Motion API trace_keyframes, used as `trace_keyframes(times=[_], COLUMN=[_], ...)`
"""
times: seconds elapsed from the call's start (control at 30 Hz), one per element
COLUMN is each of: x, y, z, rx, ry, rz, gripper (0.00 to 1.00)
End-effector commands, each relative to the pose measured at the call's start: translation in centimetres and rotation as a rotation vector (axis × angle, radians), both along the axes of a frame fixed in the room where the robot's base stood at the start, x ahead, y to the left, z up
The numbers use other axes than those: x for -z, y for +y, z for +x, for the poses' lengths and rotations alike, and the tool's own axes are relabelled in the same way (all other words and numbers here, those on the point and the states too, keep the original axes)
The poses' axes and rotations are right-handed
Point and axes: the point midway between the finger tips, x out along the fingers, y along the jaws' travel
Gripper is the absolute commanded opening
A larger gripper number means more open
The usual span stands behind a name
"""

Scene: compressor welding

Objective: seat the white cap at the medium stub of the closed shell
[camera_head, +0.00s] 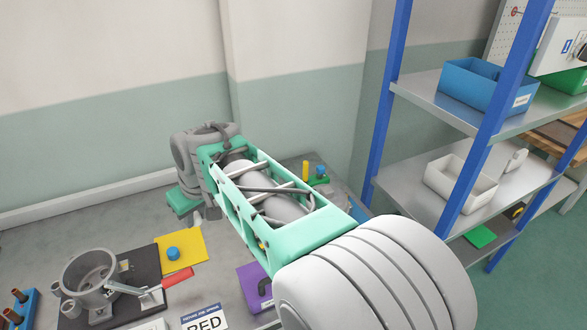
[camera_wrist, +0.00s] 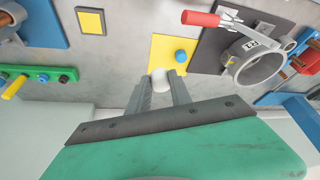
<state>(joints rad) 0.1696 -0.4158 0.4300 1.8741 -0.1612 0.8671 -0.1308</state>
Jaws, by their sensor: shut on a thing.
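My gripper (camera_wrist: 162,82) is shut on a white cap (camera_wrist: 159,74), which shows between the fingertips in the wrist view. Which stub is the medium one, I cannot tell.
A red-handled clamp (camera_head: 177,278) reaches over the black plate (camera_head: 141,261). A yellow mat (camera_head: 194,240) carries a blue cap (camera_head: 173,254). A blue-posted shelf (camera_head: 391,95) is at right.

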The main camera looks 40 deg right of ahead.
Motion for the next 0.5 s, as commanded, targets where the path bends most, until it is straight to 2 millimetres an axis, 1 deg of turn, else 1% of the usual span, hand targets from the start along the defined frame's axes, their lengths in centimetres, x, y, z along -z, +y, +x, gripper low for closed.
trace_keyframes(times=[0.03, 0.07, 0.1, 0.17, 0.2, 0.27, 0.3, 0.4, 0.5], x=[-0.8, -1.0, -1.3, -1.7, -2.0, -2.4, -2.7, -3.1, -3.3], y=[-2.4, -3.7, -5.7, -8.8, -11.0, -14.5, -16.6, -20.8, -23.3], z=[0.2, 0.2, 0.1, -0.3, -0.9, -2.2, -3.2, -6.0, -8.2], rx=[-0.03, -0.067, -0.12, -0.209, -0.265, -0.356, -0.415, -0.535, -0.614], ry=[0.003, 0.003, 0.002, 0.005, 0.005, 0.004, 0.004, 0.003, 0.003], rz=[0.001, 0.002, 0.003, 0.004, 0.006, 0.006, 0.007, 0.005, 0.004], gripper=[0.0, 0.0, 0.0, 0.0, 0.0, 0.0, 0.0, 0.0, 0.0])
